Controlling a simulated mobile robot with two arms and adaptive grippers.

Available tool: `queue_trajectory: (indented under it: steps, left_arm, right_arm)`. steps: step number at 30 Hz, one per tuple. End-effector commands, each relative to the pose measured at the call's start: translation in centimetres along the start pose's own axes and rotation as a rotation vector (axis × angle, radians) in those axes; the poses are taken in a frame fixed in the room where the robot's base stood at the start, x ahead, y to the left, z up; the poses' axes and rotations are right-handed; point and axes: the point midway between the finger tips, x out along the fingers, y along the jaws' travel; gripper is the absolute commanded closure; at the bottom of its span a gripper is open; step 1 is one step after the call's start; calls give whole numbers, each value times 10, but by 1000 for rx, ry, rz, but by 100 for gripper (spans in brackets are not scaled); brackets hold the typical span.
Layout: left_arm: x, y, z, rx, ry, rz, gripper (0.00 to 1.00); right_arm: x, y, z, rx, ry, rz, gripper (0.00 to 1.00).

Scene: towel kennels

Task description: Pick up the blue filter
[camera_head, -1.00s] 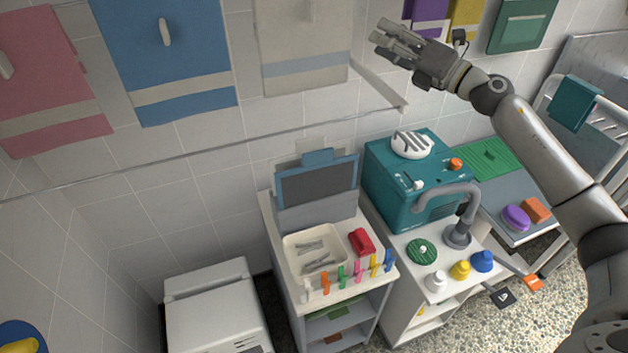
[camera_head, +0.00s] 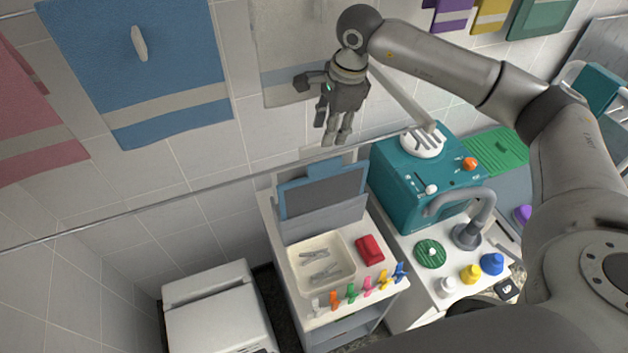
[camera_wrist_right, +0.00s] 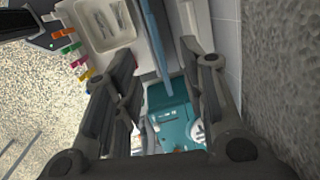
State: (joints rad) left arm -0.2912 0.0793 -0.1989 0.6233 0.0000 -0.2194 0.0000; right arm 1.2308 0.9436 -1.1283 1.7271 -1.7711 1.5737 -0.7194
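The blue filter (camera_head: 322,190) looks to be the blue-framed panel with a dark grey face. The fingers are spread and empty, apart from the filter; the wrist view shows the same right gripper (camera_wrist_right: 158,58).
A teal machine (camera_head: 395,190) with a white vent stands right of the filter. On the cart are a cream tray (camera_head: 350,275) with tongs, a red block (camera_head: 369,249) and several coloured clips. A rail (camera_head: 190,195) runs along the wall.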

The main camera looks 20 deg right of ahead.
Motion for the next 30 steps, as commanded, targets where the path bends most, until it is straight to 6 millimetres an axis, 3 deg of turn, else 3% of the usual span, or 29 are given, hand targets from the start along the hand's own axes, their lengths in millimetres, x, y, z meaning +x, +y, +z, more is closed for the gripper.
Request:
queue_trajectory:
  steps: [12,20,30]
  left_arm:
    - [-23,4,17,1,-27,5,60]
    - [-40,2,6,1,-16,3,60]
    - [-61,1,0,2,-8,2,60]
  right_arm:
    - [51,2,-5,-11,25,6,61]
    - [66,2,-7,-11,25,7,61]
    - [104,3,-10,-11,24,5,61]
